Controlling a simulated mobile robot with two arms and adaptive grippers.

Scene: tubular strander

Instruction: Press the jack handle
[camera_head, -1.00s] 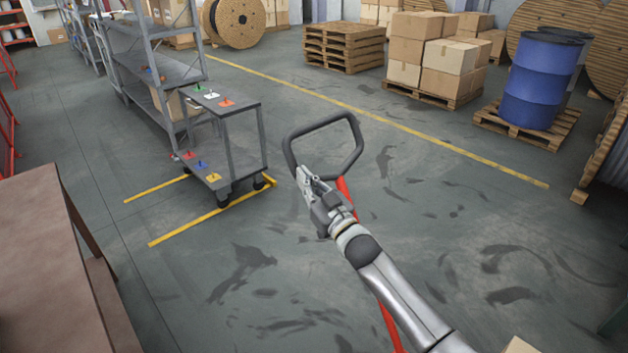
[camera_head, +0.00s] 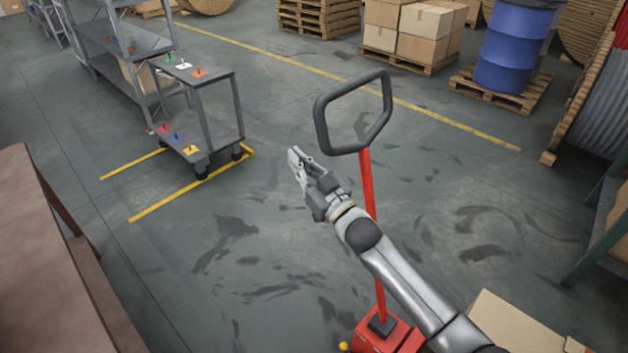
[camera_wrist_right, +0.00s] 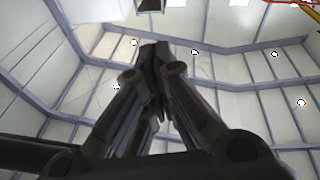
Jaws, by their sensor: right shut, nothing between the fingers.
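The jack handle (camera_head: 320,122) is a black loop on a red shaft (camera_head: 367,185) that rises from the red jack body (camera_head: 388,338) at the bottom of the head view. It stands up, tilted slightly. My right gripper (camera_head: 294,154) is shut and empty. In the head view it appears just left of and below the loop, with my forearm crossing in front of the red shaft. I cannot tell whether it touches the handle. The right wrist view shows the closed fingers (camera_wrist_right: 153,55) against the ceiling, with no handle in sight. My left gripper is not in view.
A grey cart (camera_head: 215,90) with coloured pieces stands at left beside a shelf (camera_head: 118,50). A brown table (camera_head: 40,270) fills the lower left. A blue barrel (camera_head: 512,45) on a pallet and boxes are at the back. The middle floor is clear.

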